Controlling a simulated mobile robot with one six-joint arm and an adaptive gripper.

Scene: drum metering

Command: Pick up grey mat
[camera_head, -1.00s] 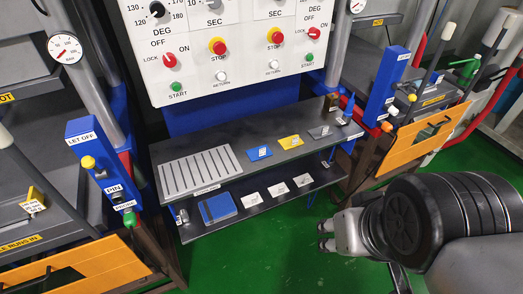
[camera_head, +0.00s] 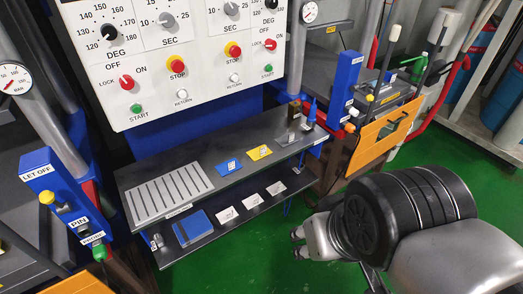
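The grey mat (camera_head: 286,138) is a small dark grey piece at the right part of the upper shelf (camera_head: 205,198), right of the yellow mat (camera_head: 259,153). It is hard to make out against the dark shelf. A blue mat (camera_head: 228,167) lies left of the yellow one. My gripper (camera_head: 297,244) is low at the right, in front of the shelves over the green floor, with its fingertips pointing left. The fingertips look apart, with nothing seen between them. It is clear of the mats.
A brown block (camera_head: 294,109) and a blue pointed bottle (camera_head: 312,110) stand at the shelf's right end. A grey slotted plate (camera_head: 168,191) lies at its left. The lower shelf holds a blue book-like box (camera_head: 195,227) and white cards (camera_head: 251,202). A control panel (camera_head: 190,60) hangs above.

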